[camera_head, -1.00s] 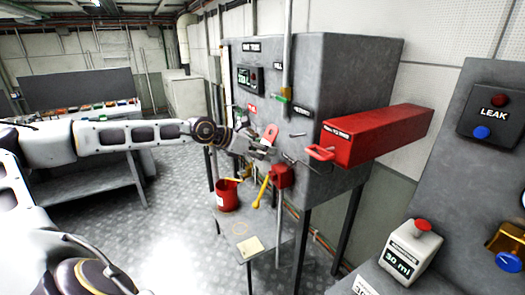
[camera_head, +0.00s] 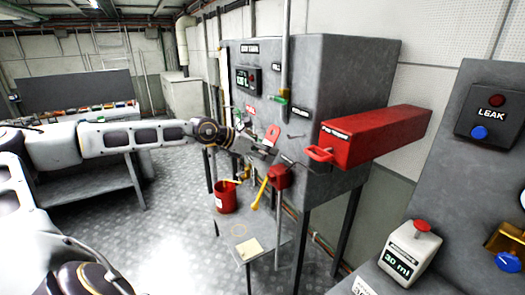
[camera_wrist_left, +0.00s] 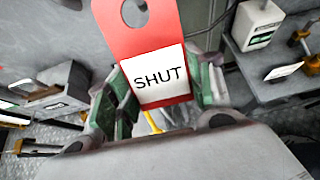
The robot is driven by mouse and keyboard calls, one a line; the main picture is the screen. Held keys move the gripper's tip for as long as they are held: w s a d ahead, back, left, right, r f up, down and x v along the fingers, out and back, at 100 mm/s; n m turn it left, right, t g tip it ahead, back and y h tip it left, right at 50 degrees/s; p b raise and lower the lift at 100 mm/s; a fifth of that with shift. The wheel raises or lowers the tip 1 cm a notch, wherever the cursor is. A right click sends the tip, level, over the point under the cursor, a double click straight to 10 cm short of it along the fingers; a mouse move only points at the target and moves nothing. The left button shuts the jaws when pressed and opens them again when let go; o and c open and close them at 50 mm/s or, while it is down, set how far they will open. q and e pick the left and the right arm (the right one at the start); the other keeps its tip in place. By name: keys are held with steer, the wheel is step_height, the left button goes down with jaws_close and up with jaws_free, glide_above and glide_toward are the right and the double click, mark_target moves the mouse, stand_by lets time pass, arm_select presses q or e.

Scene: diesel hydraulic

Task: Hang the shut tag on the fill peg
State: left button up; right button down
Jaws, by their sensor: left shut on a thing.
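The red shut tag (camera_head: 272,133) shows in front of the grey tank's face in the head view. My left gripper (camera_head: 264,150) is shut on its lower part and holds it upright. In the left wrist view the tag (camera_wrist_left: 165,35) has a white "SHUT" label and a hole near its top, and the green-padded fingers (camera_wrist_left: 158,95) are on both sides of its lower end. A thin peg (camera_head: 297,135) sticks out of the tank face just right of the tag, apart from it. I cannot tell which label belongs to it. My right gripper is not in view.
The grey tank (camera_head: 350,75) carries a vertical pipe and a red box (camera_head: 375,135) jutting out at right. Below are a red valve block (camera_head: 279,178), a yellow lever (camera_head: 260,193) and a red bucket (camera_head: 226,197). Open floor lies at left.

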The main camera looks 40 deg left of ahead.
arm_select(q)
steer(key=shift+w+d, duration=0.1)
steer(key=shift+w, duration=0.45)
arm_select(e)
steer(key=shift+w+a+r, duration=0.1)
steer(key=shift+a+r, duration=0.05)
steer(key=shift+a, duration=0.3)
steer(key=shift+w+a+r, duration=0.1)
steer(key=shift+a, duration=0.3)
arm_select(q)
steer(key=shift+w+d+p, duration=0.1)
steer(key=shift+p, duration=0.2)
steer(key=shift+w+d, duration=0.35)
steer(key=shift+w, duration=0.15)
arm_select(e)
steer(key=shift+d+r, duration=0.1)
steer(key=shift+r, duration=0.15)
arm_select(q)
steer(key=shift+w+d, duration=0.1)
steer(key=shift+w, duration=0.05)
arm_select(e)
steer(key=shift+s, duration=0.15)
arm_select(q)
steer(key=shift+w+p, duration=0.35)
steer(key=shift+p, duration=0.05)
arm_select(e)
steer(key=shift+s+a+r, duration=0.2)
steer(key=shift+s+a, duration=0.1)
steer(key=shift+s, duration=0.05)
